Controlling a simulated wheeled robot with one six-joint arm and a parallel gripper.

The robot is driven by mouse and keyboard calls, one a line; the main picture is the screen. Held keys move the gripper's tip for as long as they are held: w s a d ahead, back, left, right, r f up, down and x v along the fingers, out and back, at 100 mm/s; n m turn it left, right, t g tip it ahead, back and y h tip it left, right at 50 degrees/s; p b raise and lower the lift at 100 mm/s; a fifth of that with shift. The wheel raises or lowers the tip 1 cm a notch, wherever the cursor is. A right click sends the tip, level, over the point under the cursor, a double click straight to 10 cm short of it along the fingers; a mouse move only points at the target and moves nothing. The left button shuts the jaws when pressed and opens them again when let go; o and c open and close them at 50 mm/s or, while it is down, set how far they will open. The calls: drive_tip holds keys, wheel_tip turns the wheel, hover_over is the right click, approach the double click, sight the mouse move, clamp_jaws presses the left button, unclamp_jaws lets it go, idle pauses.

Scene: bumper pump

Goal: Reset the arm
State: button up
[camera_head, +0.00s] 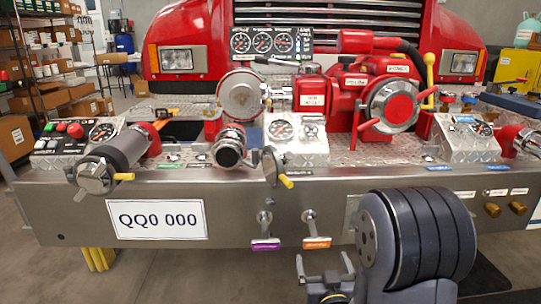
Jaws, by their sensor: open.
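My gripper (324,268) is at the bottom centre of the head view, with its two fingers apart and nothing between them. It is in front of and below the bumper of a red fire truck. The dark rounded joint of my arm (418,240) rises to the right of it and hides part of the bumper's lower right face. Two small hanging levers, one with a purple tag (265,244) and one with an orange tag (316,242), are just above my gripper. My gripper appears apart from both.
The metal bumper (70,200) spans the view and carries a red pump (345,95), gauges, capped outlets and yellow-tipped handles. A plate (157,219) reads QQ0 000. Yellow posts (97,259) stand below left. Shelves with boxes (50,75) are at the left; grey floor is open below left.

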sight(316, 238)
drive_tip(key=w, duration=1.1)
drive_tip(key=shift+r, duration=0.15)
drive_tip(key=shift+w, duration=0.6)
